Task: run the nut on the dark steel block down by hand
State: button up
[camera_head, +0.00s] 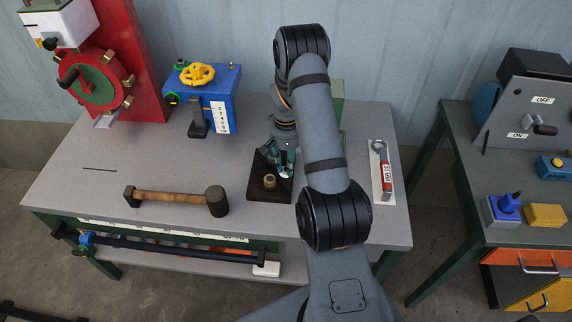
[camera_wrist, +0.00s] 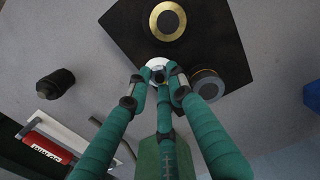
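The dark steel block (camera_head: 262,194) lies on the grey bench, partly behind my arm in the head view; its dark face also shows in the wrist view (camera_wrist: 225,35). A small pale metal piece, apparently the nut (camera_wrist: 157,63), stands at the block's near edge in the wrist view. My gripper (camera_wrist: 158,74) has its green fingers converging around it, tips very close; I cannot tell whether they touch. In the head view my gripper (camera_head: 284,171) points down over the block. A brass ring (camera_wrist: 167,20) and a grey ring (camera_wrist: 207,85) sit on the block beside the nut.
A mallet (camera_head: 175,197) lies left of the block. A red-handled wrench (camera_head: 384,175) lies on a white mat to the right. A blue box with a yellow handwheel (camera_head: 197,74) stands behind left. A dark cylinder (camera_wrist: 55,85) stands apart from the block.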

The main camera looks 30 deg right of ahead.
aim_at(285, 168)
jog(key=shift+w+r, duration=0.1)
jog(key=shift+w, duration=0.1)
grip_shut()
jog(key=shift+w+f+n+b, duration=0.1)
jog(key=shift+f+n+b, duration=0.1)
jog(key=shift+n+b, duration=0.45)
jog(key=shift+r+n+b, duration=0.3)
jog(key=shift+n+b, duration=0.05)
jog(key=shift+n, duration=0.8)
jog(key=shift+o, duration=1.6)
grip_release()
jog(key=shift+o, duration=1.4)
jog(key=shift+f, duration=0.15)
notch_tip(285, 168, up, 12)
